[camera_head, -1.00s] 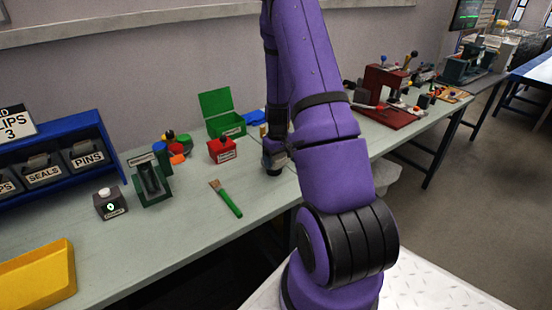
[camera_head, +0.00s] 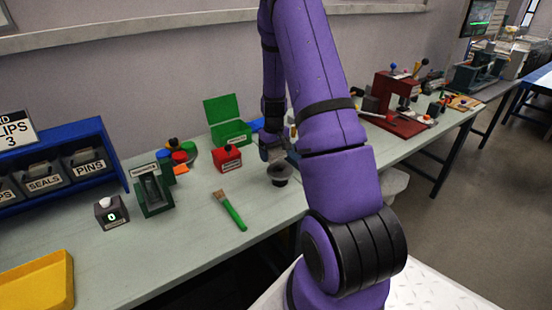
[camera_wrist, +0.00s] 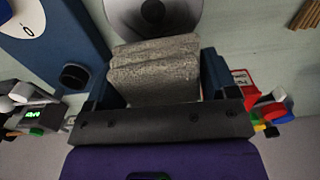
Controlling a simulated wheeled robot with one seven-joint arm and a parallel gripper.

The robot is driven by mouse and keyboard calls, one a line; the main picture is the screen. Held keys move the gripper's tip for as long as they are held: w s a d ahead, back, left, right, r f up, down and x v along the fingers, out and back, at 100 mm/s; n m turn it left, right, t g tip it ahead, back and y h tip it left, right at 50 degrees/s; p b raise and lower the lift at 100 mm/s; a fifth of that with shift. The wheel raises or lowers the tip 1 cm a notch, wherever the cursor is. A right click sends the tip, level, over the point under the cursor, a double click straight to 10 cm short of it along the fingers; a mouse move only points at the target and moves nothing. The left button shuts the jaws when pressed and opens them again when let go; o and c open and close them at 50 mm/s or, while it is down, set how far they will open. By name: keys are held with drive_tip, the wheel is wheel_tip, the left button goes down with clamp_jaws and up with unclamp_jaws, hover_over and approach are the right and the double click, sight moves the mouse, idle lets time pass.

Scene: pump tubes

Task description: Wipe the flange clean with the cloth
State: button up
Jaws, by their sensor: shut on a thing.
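My gripper (camera_wrist: 160,80) is shut on a grey, speckled, folded cloth (camera_wrist: 155,65) in the wrist view. A round grey metal disc with a dark centre, which looks like the flange (camera_wrist: 190,12), lies just beyond the cloth and is cut off by the top edge. I cannot tell whether the cloth touches it. In the head view my gripper (camera_head: 271,150) is partly hidden by my arm. It is above and slightly left of a small dark round part (camera_head: 280,178) on the bench; the cloth is not clear there.
A red box (camera_head: 227,159), open green box (camera_head: 229,130), green-handled brush (camera_head: 230,212) and dark green stand (camera_head: 153,190) are on the bench. A counter (camera_head: 112,212), yellow tray (camera_head: 40,281) and blue bin rack (camera_head: 60,165) are left. The bench around the brush is clear.

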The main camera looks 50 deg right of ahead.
sight(274, 149)
drive_tip(key=shift+r, duration=2.4)
